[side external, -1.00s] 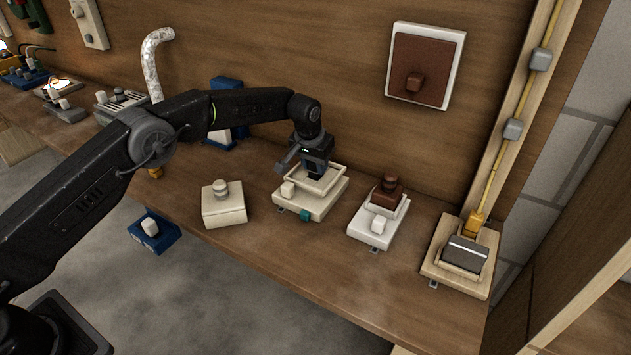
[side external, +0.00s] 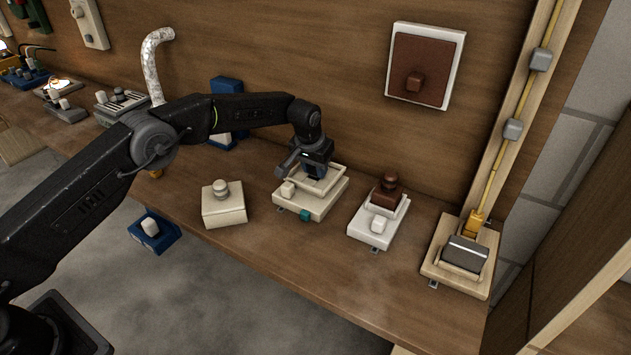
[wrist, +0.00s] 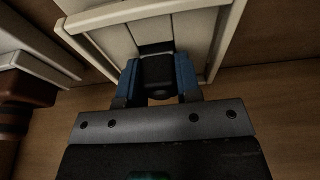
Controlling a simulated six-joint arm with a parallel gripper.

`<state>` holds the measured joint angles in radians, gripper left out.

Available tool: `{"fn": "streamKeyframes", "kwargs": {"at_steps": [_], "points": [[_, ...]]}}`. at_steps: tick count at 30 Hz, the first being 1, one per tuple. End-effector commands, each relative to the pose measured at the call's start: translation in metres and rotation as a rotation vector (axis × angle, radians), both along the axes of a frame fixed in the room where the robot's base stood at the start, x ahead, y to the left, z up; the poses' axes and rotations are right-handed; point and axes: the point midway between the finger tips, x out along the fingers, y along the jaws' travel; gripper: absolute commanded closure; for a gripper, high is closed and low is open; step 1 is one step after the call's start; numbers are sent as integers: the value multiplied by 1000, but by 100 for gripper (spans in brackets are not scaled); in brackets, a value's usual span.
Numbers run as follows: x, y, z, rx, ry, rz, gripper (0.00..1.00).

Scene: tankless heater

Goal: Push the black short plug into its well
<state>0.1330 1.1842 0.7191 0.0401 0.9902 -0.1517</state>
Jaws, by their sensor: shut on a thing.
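My gripper (side external: 315,170) is low over the cream unit (side external: 320,206) on the bench, within its raised frame. In the wrist view the blue fingers of my gripper (wrist: 157,78) are shut on the black short plug (wrist: 157,70), one finger on each side. A dark opening (wrist: 155,47) shows in the cream panel just beyond the plug and looks like the well. I cannot tell whether the plug's end is inside it. In the side view my gripper hides the plug and the opening.
A cream block with a round knob (side external: 223,205) stands to the left. A white unit with a brown knob (side external: 377,222) stands close on the right, and a tan unit with a grey rocker (side external: 462,257) is beyond it. The wooden wall is behind.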

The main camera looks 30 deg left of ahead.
Motion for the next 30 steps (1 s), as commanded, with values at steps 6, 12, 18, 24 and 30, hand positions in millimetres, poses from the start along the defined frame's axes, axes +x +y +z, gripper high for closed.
{"fn": "streamKeyframes", "kwargs": {"at_steps": [6,12,18,24,30], "points": [[0,0,-2,0,0,0,99],[0,0,-2,0,0,0,60],[0,-1,-3,-1,1,0,41],[0,-1,-3,-1,1,-1,39],[-1,-1,-3,-1,2,-1,39]]}}
